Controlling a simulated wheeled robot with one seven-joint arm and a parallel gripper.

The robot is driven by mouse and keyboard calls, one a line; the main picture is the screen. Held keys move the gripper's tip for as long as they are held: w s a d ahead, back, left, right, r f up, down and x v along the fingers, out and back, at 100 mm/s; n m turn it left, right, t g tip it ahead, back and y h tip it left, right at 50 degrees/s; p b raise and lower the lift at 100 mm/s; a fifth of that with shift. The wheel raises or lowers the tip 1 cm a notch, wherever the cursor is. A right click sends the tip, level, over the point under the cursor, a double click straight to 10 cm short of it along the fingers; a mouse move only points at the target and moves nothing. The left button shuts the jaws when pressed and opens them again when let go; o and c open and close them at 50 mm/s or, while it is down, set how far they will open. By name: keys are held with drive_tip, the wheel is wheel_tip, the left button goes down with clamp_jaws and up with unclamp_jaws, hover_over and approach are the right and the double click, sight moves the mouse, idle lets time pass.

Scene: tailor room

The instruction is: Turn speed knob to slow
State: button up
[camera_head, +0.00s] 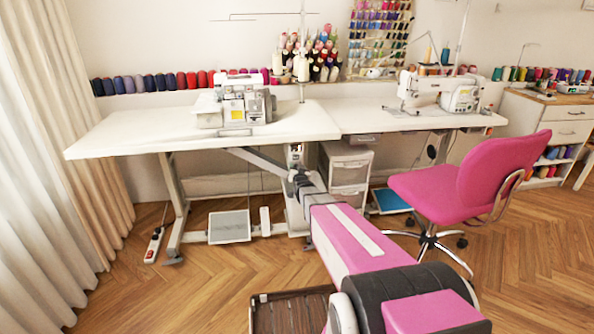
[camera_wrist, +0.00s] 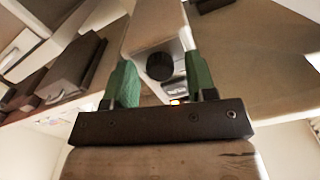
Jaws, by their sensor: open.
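In the wrist view a round black knob (camera_wrist: 160,66) sits on the end of a pale control box (camera_wrist: 150,22). My gripper (camera_wrist: 159,74) has its two green fingers apart, one on each side of the knob in the picture. I cannot tell whether they touch it. A small orange light shows below the knob, partly hidden by the gripper's dark bar. No speed marking is readable. In the head view the pale box (camera_head: 295,155) hangs under the white table, and my gripper (camera_head: 300,178) is just below it; the knob is not clear there.
The white table (camera_head: 120,131) lies above my gripper, with a serger (camera_head: 238,102) and a sewing machine (camera_head: 442,92) on top. A drawer unit (camera_head: 348,165) and pink chair (camera_head: 465,180) stand to the right. A pedal (camera_head: 229,227) lies below left.

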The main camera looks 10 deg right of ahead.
drive_tip(key=c, duration=0.9)
drive_tip(key=shift+n, duration=4.3)
drive_tip(key=o, duration=0.9)
